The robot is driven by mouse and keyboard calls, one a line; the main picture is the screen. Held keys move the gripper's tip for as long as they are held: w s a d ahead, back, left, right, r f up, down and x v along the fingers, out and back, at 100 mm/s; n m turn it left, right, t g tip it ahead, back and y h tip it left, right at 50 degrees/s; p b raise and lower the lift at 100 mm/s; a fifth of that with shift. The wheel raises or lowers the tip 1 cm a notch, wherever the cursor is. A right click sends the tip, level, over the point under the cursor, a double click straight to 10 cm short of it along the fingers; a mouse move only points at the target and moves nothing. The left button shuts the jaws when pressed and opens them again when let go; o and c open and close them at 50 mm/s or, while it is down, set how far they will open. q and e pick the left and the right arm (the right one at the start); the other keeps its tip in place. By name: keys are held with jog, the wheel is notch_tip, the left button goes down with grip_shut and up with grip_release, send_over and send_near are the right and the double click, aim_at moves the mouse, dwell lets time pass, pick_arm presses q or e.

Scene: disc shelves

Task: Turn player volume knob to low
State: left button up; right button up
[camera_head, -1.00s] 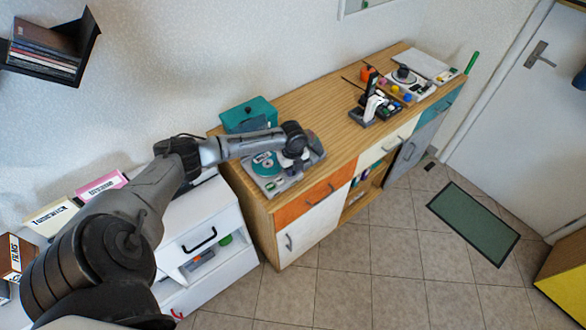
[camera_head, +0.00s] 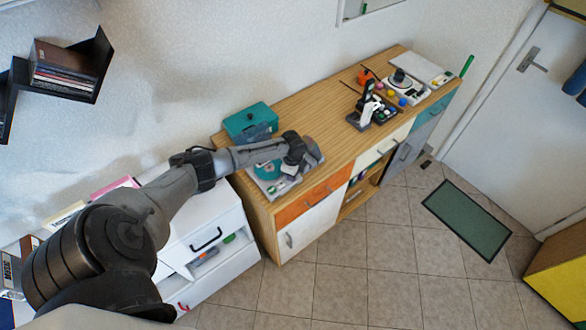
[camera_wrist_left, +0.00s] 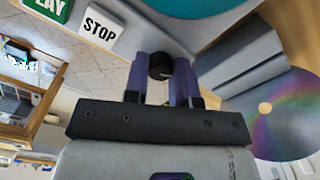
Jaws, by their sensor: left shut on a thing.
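The grey disc player (camera_head: 284,186) sits at the near left end of the wooden cabinet, with a teal disc on it. In the left wrist view its black volume knob (camera_wrist_left: 160,66) sits between the two fingertips of my left gripper (camera_wrist_left: 161,72), which is shut on it. A white STOP button (camera_wrist_left: 101,24) and a green PLAY button (camera_wrist_left: 48,6) lie left of the knob. The knob's pointer and markings cannot be made out. In the head view my left wrist hides the gripper and the knob. My right gripper is in neither view.
A teal box (camera_head: 250,122) stands behind the player on the cabinet (camera_head: 318,118). A shiny disc (camera_wrist_left: 280,112) shows at the right in the left wrist view. A black-and-white device (camera_head: 368,108) stands farther right. The cabinet top between is clear.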

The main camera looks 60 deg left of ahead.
pick_arm(q)
jog(key=n+p, duration=0.1)
jog(key=n, duration=0.1)
jog(key=n+p, duration=0.1)
jog(key=shift+r+n+p, duration=0.2)
jog(key=shift+n+p, duration=0.1)
jog(key=shift+n, duration=0.1)
jog(key=n+p, duration=0.2)
jog(key=n, duration=0.1)
jog(key=shift+n, duration=0.3)
jog(key=n+p, duration=0.2)
jog(key=n, duration=0.2)
jog(key=shift+n, duration=0.3)
jog(key=n+p, duration=0.2)
jog(key=n, duration=0.1)
jog(key=shift+n, duration=0.3)
jog(key=n+p, duration=0.1)
jog(key=n, duration=0.2)
jog(key=shift+f+n, duration=0.1)
jog(key=shift+n, duration=0.3)
jog(key=n+p, duration=0.1)
jog(key=n, duration=0.9)
jog(key=shift+p, duration=0.3)
jog(key=shift+n, duration=1.3)
